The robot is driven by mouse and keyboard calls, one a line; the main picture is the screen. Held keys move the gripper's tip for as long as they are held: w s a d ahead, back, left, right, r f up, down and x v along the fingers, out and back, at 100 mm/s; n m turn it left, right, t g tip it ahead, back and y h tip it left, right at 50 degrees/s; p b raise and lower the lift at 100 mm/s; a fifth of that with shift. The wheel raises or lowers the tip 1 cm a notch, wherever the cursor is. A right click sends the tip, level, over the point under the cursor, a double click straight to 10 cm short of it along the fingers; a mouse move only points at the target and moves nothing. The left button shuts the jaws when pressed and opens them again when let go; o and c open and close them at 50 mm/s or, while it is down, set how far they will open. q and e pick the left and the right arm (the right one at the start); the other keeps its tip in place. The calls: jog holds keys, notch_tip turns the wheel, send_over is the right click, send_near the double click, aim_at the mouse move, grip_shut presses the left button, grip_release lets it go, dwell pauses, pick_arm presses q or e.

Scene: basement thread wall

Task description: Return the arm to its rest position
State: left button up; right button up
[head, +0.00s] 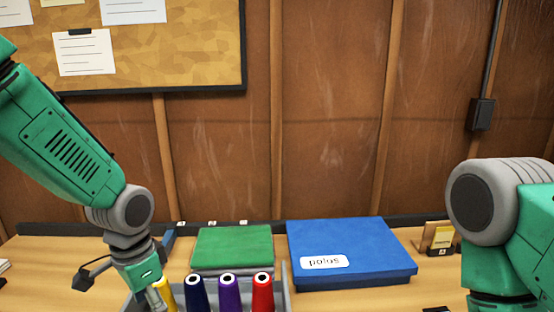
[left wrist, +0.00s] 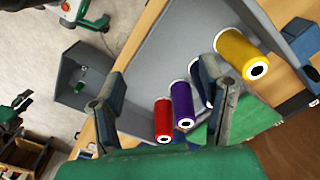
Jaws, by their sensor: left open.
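My left arm comes in from the left in the head view, and its gripper (head: 155,295) is low in the picture, beside the yellow spool (head: 167,294). In the left wrist view the gripper (left wrist: 158,75) has its two fingers spread, with nothing held between them. The red spool (left wrist: 163,120) and purple spool (left wrist: 181,104) show between the fingers. The navy spool (head: 195,293) is partly hidden by a finger in the wrist view. The yellow spool (left wrist: 247,52) lies outside the fingers there. My right arm shows at the right of the head view; its gripper is out of frame.
The spools stand in a grey tray (head: 283,283). A small card holder (head: 440,238) stands at the right. A wooden wall with a cork board (head: 200,45) closes off the back.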

pick_arm(q)
jog(key=s+f+n+b, duration=0.15)
jog(key=s+f, duration=0.35)
jog(key=f, duration=0.5)
jog(key=s+f+n+b, duration=0.1)
jog(key=s+f+n, duration=0.1)
jog(key=s+f, duration=0.5)
jog(key=s+a+f+n+b, duration=0.1)
jog(key=s+a+f+n, duration=0.1)
jog(key=s+f, duration=0.4)
jog(key=s+a+f+n+b, duration=0.2)
jog(key=s+a+f, duration=0.1)
jog(key=s+f, duration=0.3)
jog(key=shift+a+f+t, duration=0.15)
jog(key=shift+a+t, duration=0.1)
jog(key=shift+t, duration=0.05)
pick_arm(e)
jog(key=shift+w+a+f, duration=0.1)
jog(key=shift+w+f, duration=0.05)
jog(key=shift+f, duration=1.3)
jog(key=shift+w+a+f, duration=0.1)
jog(key=shift+w+f, duration=0.05)
jog(key=shift+f, duration=1.25)
pick_arm(q)
jog(key=shift+d, duration=0.35)
pick_arm(e)
jog(key=shift+d+f, duration=0.1)
jog(key=shift+d, duration=0.25)
